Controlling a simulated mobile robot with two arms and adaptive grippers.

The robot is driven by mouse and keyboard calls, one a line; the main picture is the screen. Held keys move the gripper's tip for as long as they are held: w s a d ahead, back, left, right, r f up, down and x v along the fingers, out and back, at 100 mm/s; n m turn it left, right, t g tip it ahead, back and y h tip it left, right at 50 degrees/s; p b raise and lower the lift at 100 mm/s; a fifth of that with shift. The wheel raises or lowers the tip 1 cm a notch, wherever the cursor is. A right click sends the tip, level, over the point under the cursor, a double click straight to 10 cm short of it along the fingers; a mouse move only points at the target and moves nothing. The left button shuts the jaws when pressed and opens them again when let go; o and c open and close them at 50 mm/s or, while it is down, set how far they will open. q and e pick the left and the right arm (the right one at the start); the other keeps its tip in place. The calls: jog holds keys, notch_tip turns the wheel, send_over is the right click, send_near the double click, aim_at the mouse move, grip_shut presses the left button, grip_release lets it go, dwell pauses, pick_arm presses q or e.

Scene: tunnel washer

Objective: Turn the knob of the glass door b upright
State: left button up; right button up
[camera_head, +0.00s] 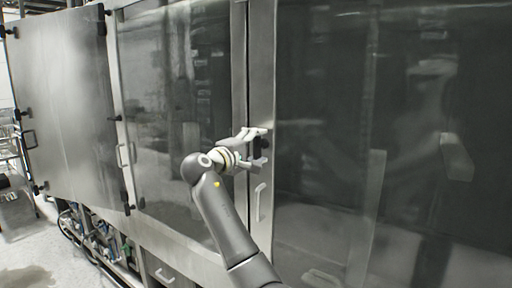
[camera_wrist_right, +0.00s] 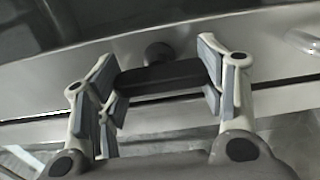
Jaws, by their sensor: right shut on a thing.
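A black knob (camera_head: 262,144) sits on the metal frame strip between two dark glass panels, in the middle of the head view. In the right wrist view the knob (camera_wrist_right: 160,76) is a black bar with a round hub behind it. It lies almost parallel to the strip's edges. My right gripper (camera_head: 262,147) is at the knob, with one finger near each end of the bar; the fingers (camera_wrist_right: 160,77) are shut on it in the wrist view. No label shows which door is b. My left gripper is not in view.
A pale handle (camera_head: 260,202) is on the strip just below the knob; it also shows in the wrist view (camera_wrist_right: 304,42). A large glass panel (camera_head: 400,80) fills the right. A metal door (camera_head: 62,100) stands at the left, with floor in front.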

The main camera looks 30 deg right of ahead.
jog(key=shift+r, duration=0.1)
jog(key=o, duration=1)
jog(key=shift+w, duration=0.1)
jog(key=shift+a, duration=0.2)
jog(key=v, duration=1.1)
jog(key=shift+s+a, duration=0.2)
jog(key=shift+a, duration=0.1)
